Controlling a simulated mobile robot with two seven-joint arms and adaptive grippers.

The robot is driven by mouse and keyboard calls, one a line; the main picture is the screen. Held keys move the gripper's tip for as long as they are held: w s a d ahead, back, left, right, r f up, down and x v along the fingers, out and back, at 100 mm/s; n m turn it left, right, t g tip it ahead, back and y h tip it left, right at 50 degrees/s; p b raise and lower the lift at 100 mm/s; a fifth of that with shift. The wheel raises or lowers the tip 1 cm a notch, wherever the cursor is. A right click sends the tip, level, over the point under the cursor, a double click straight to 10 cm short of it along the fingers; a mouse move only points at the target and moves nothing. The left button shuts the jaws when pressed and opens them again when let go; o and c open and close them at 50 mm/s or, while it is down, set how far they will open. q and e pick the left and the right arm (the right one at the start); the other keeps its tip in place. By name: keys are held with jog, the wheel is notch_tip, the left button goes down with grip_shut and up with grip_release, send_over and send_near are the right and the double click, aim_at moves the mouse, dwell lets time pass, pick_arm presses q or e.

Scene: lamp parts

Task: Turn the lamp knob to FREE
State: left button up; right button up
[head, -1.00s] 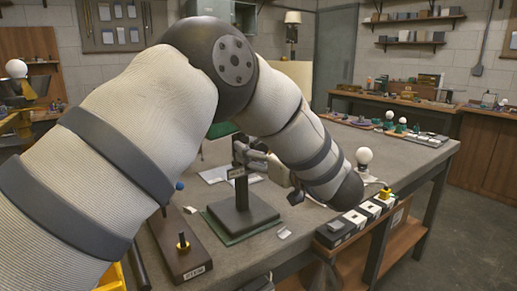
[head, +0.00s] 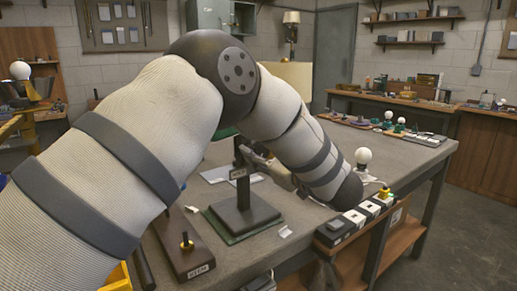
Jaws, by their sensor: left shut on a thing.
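The lamp stand has a dark square base (head: 262,212) and an upright dark post (head: 242,192), with a small label plate (head: 238,173) near its top. My left gripper (head: 244,153) is at the top of the post, reaching in from the right. It is shut on what appears to be the lamp knob, which is small and mostly hidden by the fingers. The knob's pointer and any FREE marking cannot be read from here. My right gripper is out of view.
The stand is on a green mat (head: 229,238) on the grey workbench (head: 330,215). A brown board (head: 187,262) with a yellow-ringed peg lies left of it. A white bulb (head: 363,156) and several small boxes line the right edge. My left arm covers much of the view.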

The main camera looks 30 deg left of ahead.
pick_arm(q)
jog(key=n, duration=0.3)
jog(key=shift+n, duration=0.3)
jog(key=n, duration=0.4)
jog(key=shift+s+f+n, duration=0.1)
jog(key=shift+f+n, duration=0.05)
jog(key=shift+n, duration=0.15)
jog(key=n, duration=0.4)
jog(key=shift+f+n, duration=0.1)
jog(key=shift+n, duration=2)
jog(key=o, duration=1.2)
